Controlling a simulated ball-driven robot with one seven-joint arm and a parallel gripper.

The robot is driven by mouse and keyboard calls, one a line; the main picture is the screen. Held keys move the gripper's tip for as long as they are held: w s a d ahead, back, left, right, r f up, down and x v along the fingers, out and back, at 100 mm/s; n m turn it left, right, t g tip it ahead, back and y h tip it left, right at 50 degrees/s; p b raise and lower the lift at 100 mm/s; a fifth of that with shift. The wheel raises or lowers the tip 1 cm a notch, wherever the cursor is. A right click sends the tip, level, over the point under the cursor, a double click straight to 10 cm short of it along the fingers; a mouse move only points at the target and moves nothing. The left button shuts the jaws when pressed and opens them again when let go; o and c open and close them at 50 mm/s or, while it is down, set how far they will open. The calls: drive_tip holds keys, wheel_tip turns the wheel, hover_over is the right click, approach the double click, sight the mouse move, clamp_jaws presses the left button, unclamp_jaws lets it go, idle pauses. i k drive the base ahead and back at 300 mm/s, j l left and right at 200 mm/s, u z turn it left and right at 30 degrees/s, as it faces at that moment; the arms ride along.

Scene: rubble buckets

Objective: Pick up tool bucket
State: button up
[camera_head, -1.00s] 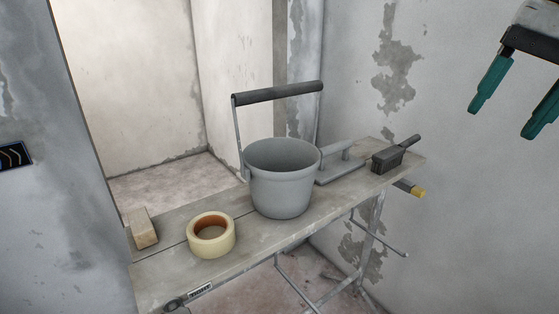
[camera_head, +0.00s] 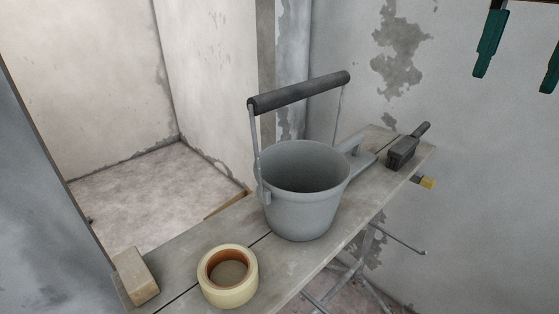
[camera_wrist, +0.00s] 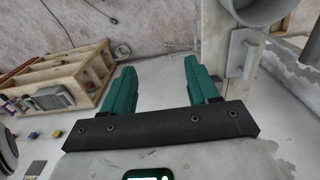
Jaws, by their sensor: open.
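The grey tool bucket (camera_head: 303,212) stands upright on a narrow wooden bench (camera_head: 205,238). Its dark grip bar (camera_head: 298,92) is raised above the rim on thin side arms. The bucket looks empty, though its floor is in shadow. My gripper (camera_head: 520,80) is at the upper right in the head view, apart from the bucket and higher in the picture. Its two green fingers are spread with nothing between them. In the wrist view my gripper (camera_wrist: 157,80) is also open and empty, and part of the bucket (camera_wrist: 255,10) shows at the top right.
A tape roll (camera_head: 228,277) and a tan block (camera_head: 136,277) lie left of the bucket. A trowel (camera_head: 364,158) and a dark brush (camera_head: 403,152) lie to its right. Walls close in behind the bench.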

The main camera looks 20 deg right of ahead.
sight(302, 183)
drive_tip(key=i+j, duration=0.2)
drive_tip(key=i, duration=0.2)
drive_tip(key=i+j, duration=0.25)
drive_tip(key=i, duration=0.15)
